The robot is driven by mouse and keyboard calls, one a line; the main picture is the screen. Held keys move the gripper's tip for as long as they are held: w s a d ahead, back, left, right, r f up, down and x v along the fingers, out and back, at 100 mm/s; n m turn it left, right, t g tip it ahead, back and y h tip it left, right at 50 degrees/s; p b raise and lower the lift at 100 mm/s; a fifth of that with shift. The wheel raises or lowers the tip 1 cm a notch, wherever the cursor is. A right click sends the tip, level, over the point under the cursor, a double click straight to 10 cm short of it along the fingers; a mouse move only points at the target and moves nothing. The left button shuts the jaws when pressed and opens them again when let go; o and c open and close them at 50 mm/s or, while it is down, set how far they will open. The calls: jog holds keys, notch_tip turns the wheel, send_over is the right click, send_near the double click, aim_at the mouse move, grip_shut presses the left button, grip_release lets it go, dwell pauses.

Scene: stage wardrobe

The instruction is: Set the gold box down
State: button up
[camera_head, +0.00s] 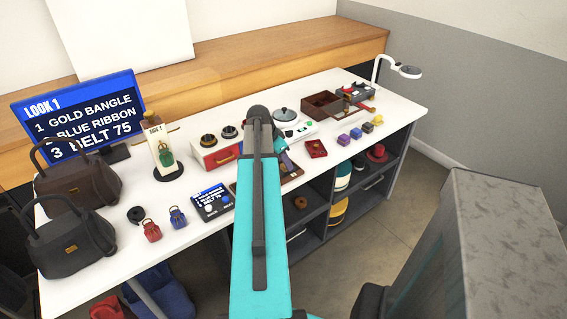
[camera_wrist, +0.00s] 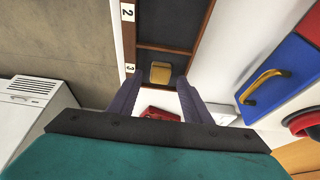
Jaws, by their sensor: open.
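The gold box (camera_wrist: 161,73) sits in the dark compartment beside the number 3 of a wooden-edged tray (camera_wrist: 129,50) in the wrist view. My gripper (camera_wrist: 155,92) is open, with one dark finger to each side and the box showing between and just beyond the fingertips. The fingers appear apart from the box. In the head view my teal arm reaches over the table and hides the gripper and most of the tray (camera_head: 293,172); I cannot make out the box in the tray there.
A red box (camera_wrist: 160,114) shows between my fingers in the wrist view. A blue front with a yellow handle (camera_wrist: 262,86) is at right. On the white table, bags (camera_head: 75,240) stand left, a green-tagged stand (camera_head: 163,160) is mid-left, and several small coloured blocks (camera_head: 356,133) lie right.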

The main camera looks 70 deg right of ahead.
jog(key=b+v, duration=0.1)
jog(key=v, duration=0.9)
jog(key=shift+r, duration=0.3)
jog(key=shift+a+r, duration=0.1)
dwell(0.5)
